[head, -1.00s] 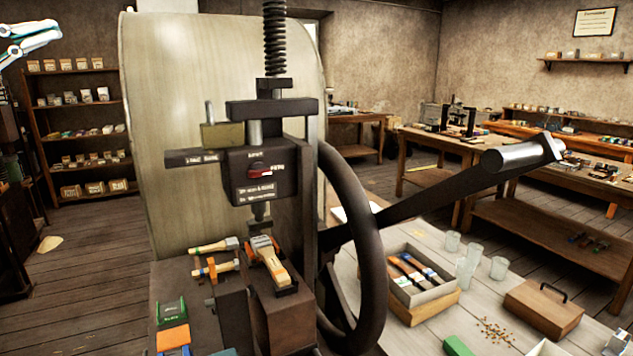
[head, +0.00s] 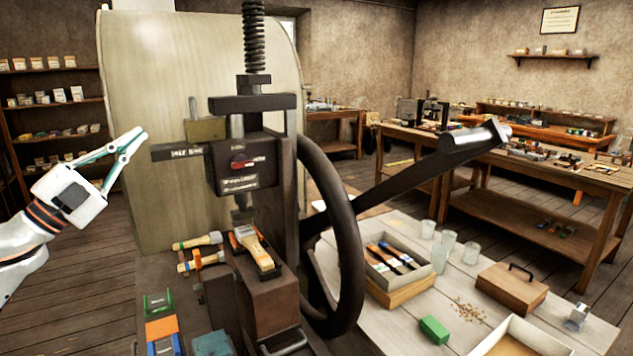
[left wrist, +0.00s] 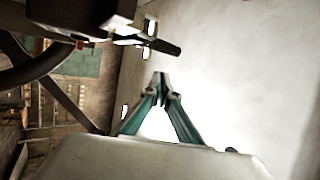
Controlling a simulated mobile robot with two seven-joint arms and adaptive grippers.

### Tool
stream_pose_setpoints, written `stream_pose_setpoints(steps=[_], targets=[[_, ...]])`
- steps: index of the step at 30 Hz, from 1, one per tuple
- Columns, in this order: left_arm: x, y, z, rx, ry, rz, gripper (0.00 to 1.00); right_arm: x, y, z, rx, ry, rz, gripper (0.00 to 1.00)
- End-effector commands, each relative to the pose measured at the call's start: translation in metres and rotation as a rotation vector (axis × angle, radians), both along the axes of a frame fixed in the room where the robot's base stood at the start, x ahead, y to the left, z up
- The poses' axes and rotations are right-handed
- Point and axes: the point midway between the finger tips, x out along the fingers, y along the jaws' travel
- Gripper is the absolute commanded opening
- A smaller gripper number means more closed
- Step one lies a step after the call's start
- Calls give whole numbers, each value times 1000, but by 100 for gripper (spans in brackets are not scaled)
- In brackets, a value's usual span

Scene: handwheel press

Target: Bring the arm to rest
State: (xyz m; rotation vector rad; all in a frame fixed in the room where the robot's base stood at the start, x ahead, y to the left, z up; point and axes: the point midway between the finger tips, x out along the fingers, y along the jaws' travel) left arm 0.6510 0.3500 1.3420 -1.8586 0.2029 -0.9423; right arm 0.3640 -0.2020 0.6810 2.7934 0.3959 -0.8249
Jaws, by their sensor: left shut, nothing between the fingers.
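My left gripper (head: 140,137) is in the air at the left of the head view, in front of the pale board and left of the press. Its fingers are shut and hold nothing. In the left wrist view its two green-sided fingers (left wrist: 160,78) meet at their tips. The dark handwheel press (head: 240,165) stands at the middle, with its large handwheel (head: 350,225) and a long crank arm to the right. A wooden-handled tool (head: 256,248) lies on the block under the ram. My right gripper is not in view.
A large pale board (head: 140,60) stands behind the press, close to my left gripper. Hammers (head: 198,241) lie left of the ram. A box of brushes (head: 400,265), glasses and a green block (head: 434,330) are on the table at right. Shelves (head: 55,110) stand at far left.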

Motion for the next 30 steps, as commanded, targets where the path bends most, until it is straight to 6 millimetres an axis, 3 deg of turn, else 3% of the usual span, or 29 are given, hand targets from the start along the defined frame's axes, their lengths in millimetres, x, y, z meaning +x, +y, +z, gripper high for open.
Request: stream_pose_setpoints(steps=[1, 5, 8, 14, 18, 21, 24, 30], targets=[[4, -6, -31, -52, 43, 40, 0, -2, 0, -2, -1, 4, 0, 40], [9, -6, -106, -166, 168, 191, 0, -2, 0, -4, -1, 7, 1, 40], [2, -2, -169, -234, 292, 317, 0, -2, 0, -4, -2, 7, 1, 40], [-44, 9, -299, -299, 591, 570, 0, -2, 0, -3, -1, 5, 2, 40], [-98, 14, -378, -294, 815, 725, 0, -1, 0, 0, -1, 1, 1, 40], [-141, 16, -424, -269, 963, 816, 0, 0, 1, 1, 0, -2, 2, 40], [-176, 17, -454, -242, 1076, 879, 0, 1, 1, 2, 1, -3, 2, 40], [-231, 17, -490, -190, 1238, 958, 0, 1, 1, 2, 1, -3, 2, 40]])
